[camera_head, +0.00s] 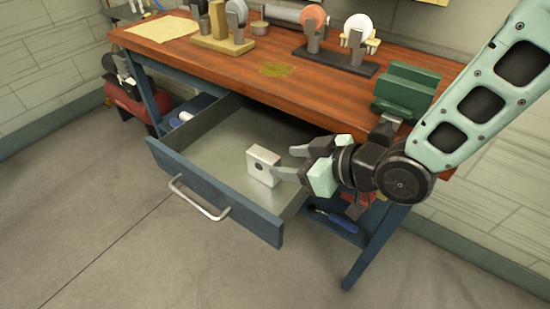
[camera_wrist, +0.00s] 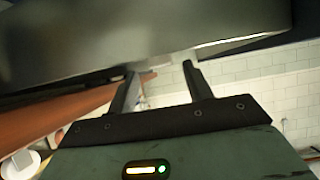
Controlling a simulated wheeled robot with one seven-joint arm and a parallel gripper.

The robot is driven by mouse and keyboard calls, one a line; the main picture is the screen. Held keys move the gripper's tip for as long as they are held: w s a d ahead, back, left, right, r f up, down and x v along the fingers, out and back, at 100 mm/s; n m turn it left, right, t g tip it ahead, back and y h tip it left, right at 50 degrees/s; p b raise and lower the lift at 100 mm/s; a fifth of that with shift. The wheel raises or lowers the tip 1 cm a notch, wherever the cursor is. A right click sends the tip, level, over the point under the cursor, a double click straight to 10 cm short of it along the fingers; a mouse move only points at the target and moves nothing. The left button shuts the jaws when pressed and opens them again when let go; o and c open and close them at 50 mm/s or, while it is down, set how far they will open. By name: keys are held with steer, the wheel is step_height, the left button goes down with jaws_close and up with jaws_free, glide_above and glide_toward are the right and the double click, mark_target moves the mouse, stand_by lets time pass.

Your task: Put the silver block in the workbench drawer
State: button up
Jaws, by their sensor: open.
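The silver block (camera_head: 262,166), a pale squarish piece with a dark round hole in its face, shows within the open workbench drawer (camera_head: 215,191), towards its right side. I cannot tell for sure whether it rests on the drawer floor. My gripper (camera_head: 290,161) is open just right of the block, with its fingers pointing left at it. The lower finger looks very close to the block; contact is unclear. In the wrist view my two fingers (camera_wrist: 162,72) stand apart, and a large dark grey surface fills the top; I cannot tell what it is.
The drawer is pulled out from under the wooden workbench top (camera_head: 280,77), its handle (camera_head: 199,200) facing front. A green vise (camera_head: 405,92) sits at the bench's right end near my arm. Stands with discs line the back. A red machine (camera_head: 133,100) is at left. The floor in front is clear.

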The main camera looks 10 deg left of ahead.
steer(key=v, duration=0.6)
stand_by(0.4)
